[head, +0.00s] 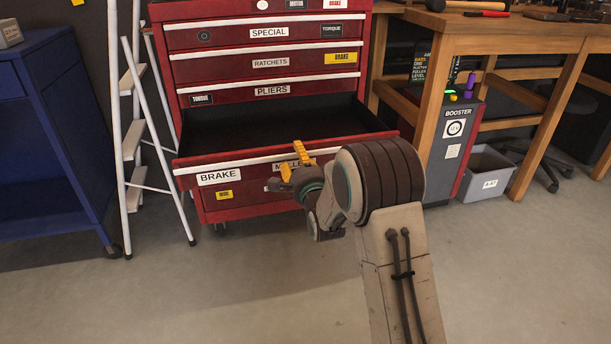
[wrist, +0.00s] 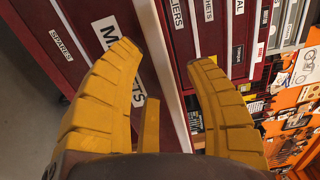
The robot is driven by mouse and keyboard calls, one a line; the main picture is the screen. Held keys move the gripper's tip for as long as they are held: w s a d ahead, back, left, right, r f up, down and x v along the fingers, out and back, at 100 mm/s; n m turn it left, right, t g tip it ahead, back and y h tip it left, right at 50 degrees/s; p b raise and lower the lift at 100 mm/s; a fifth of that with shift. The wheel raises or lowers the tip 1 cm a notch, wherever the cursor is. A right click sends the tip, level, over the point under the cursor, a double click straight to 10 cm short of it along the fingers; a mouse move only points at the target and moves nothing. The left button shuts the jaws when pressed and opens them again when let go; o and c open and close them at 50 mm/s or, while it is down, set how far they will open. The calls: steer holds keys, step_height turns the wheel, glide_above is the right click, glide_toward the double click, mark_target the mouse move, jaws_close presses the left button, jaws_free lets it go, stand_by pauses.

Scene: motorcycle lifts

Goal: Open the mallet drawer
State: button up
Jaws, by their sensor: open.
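The mallet drawer (head: 262,167) is pulled out of the red tool cabinet, and its dark inside shows. No contents are clear in the visible part. Its front has a white strip handle (head: 225,162), a BRAKE label and a label starting with M, partly hidden by my gripper. In the wrist view, my gripper (wrist: 165,62) has one finger over the label (wrist: 108,32) ending in TS. The white handle (wrist: 150,25) runs between the fingers; I cannot tell whether they touch it.
Drawers marked SPECIAL, RATCHETS and PLIERS (head: 273,91) above are shut. A white stepladder (head: 134,140) and blue cabinet (head: 50,150) stand left. A workbench (head: 437,90), grey BOOSTER unit (head: 453,150) and grey bin (head: 484,173) stand right. Floor in front is clear.

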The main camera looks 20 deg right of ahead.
steer(key=s, duration=1.1)
steer(key=shift+w, duration=0.1)
steer(key=s+r+n+g+p, duration=0.3)
steer(key=s+r+n+p, duration=0.1)
steer(key=r+p, duration=0.6)
steer(key=s+r+n+g+p, duration=0.3)
steer(key=s+r+n+p, duration=0.1)
steer(key=r+p, duration=0.55)
steer(key=s+r+n+g+p, duration=0.8)
steer(key=s+r+n+p, duration=0.2)
steer(key=s+r+p, duration=1)
steer(key=s+p, duration=0.2)
steer(key=s, duration=0.2)
steer(key=shift+s+d+r+g+p, duration=0.25)
steer(key=shift+s+g+p, duration=0.05)
steer(key=shift+s+p, duration=0.1)
